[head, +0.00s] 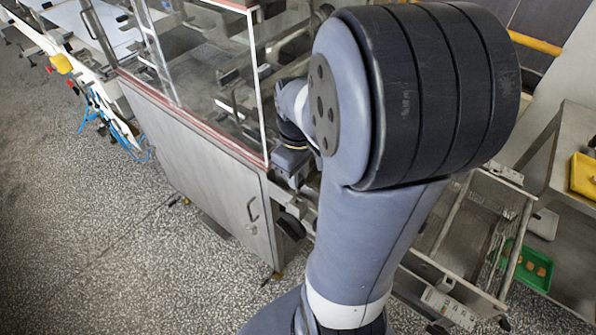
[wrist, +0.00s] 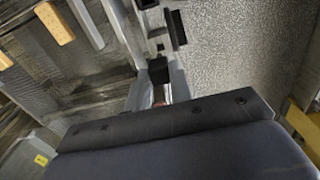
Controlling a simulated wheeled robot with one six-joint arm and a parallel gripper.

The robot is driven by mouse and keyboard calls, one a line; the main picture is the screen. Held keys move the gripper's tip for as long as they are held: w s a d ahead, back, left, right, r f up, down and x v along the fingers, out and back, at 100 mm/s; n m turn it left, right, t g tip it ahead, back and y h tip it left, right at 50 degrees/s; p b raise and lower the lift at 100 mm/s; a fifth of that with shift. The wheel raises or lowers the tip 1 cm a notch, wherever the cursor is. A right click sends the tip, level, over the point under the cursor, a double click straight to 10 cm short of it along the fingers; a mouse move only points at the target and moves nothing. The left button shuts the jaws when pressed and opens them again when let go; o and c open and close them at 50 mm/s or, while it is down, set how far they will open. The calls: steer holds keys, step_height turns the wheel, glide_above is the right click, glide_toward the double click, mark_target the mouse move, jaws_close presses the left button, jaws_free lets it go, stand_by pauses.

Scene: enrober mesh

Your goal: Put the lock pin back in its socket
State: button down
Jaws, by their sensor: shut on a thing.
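My gripper (head: 292,170) is beside the right end of the glass-walled machine, partly hidden behind my own arm. In the wrist view my gripper (wrist: 158,92) shows its fingers close together beyond the dark palm edge. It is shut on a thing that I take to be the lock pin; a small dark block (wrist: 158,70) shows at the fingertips. The pin's full shape is hidden, and I cannot tell whether it touches the machine. The socket cannot be made out in either view.
The machine's steel cabinet (head: 200,150) with clear guard panels (head: 205,65) stands close to my gripper. A steel frame trough (head: 470,225) and a green tray (head: 530,268) are at the right. A yellow bin (head: 583,175) sits on a bench. The speckled floor (head: 80,240) at left is clear.

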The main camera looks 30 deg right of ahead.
mark_target(298, 192)
steer(key=shift+f+b, duration=2)
steer(key=shift+f, duration=0.8)
steer(key=shift+f+b, duration=0.35)
steer(key=shift+f, duration=0.1)
steer(key=c, duration=1.2)
jaws_free()
step_height(298, 192, up, 11)
steer(key=shift+f, duration=0.1)
steer(key=shift+f, duration=0.1)
step_height(298, 192, down, 11)
steer(key=shift+r, duration=0.1)
steer(key=shift+r+p, duration=0.3)
steer(key=shift+r, duration=0.15)
